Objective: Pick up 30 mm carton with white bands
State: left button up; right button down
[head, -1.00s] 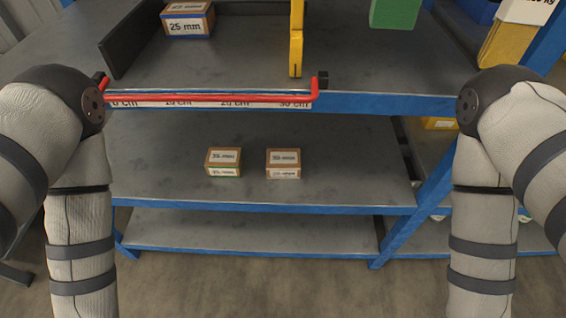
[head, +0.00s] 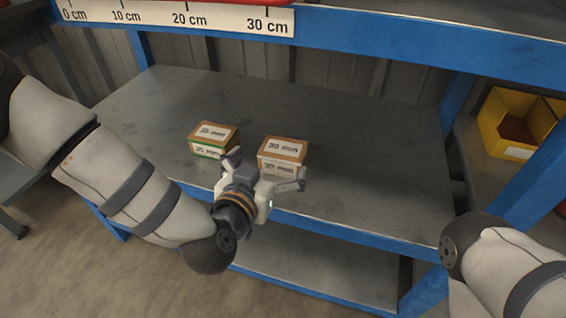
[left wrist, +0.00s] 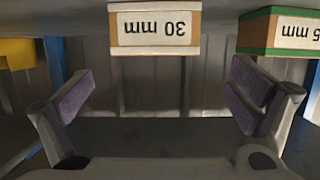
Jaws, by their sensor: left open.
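The 30 mm carton (head: 283,149) is a brown box with white "30 mm" labels and pale bands along its edges. It stands on the middle shelf, right of the carton with green bands (head: 213,138). My left gripper (head: 268,168) is open and empty, just in front of the 30 mm carton, its fingers spread toward the shelf. In the left wrist view the 30 mm carton (left wrist: 155,30) appears upside down at the top, beyond the open fingers (left wrist: 163,85), and the green-banded carton (left wrist: 285,32) is to its right. My right gripper is out of view.
The middle shelf (head: 375,150) is bare around the two cartons. A blue beam with a centimetre scale (head: 180,18) runs above it. A blue post (head: 470,245) and a yellow bin (head: 515,125) are at the right. A lower shelf (head: 320,270) lies beneath.

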aim_at(282, 150)
pick_arm(q)
jog(key=b+x, duration=0.2)
jog(key=x, duration=0.5)
jog(key=shift+d+f, duration=0.1)
jog(key=shift+d, duration=0.1)
jog(key=shift+w+d, duration=0.15)
jog(key=shift+w, duration=0.3)
jog(key=c, duration=1.3)
